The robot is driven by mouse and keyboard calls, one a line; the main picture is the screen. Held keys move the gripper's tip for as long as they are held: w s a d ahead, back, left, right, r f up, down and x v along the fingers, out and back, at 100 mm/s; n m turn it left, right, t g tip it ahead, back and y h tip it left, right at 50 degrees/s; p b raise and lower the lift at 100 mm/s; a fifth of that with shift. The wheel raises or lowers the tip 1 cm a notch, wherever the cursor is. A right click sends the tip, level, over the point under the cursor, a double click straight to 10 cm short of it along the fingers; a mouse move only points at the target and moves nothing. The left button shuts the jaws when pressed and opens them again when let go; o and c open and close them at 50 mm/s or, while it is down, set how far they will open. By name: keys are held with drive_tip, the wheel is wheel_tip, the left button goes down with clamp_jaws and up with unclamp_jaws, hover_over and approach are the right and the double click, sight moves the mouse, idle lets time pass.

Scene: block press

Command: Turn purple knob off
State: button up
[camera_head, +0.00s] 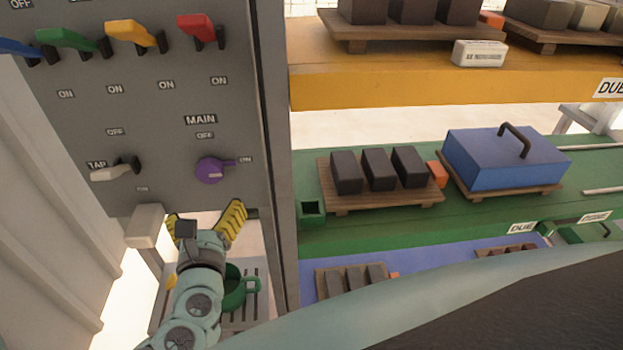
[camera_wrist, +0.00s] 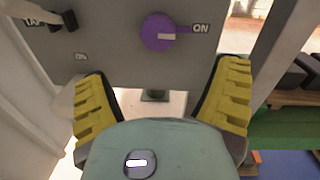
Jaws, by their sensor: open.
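The purple knob (camera_head: 210,170) sits low on the grey panel (camera_head: 160,185), under the labels MAIN and OFF. Its pointer faces right, toward the ON label. In the wrist view the knob (camera_wrist: 158,32) is ahead of my gripper, its white mark pointing right at ON. My gripper (camera_head: 207,222) is below the knob and apart from it. Its yellow fingers are spread wide and empty, and they also show in the wrist view (camera_wrist: 162,95).
A white TAP handle (camera_head: 115,171) is left of the knob. Blue, green, yellow (camera_head: 132,34) and red (camera_head: 197,28) levers line the panel's top. A spout (camera_head: 145,225) hangs left of my gripper, a green mug (camera_head: 235,290) stands below. Shelves with dark blocks (camera_head: 378,170) lie right.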

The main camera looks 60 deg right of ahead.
sight(210, 177)
drive_tip(key=p+x, duration=0.2)
drive_tip(key=x, duration=0.9)
drive_tip(key=shift+w+d+f, duration=0.1)
drive_tip(key=shift+w+d, duration=0.1)
drive_tip(key=shift+w, duration=0.05)
drive_tip(key=c, duration=1.2)
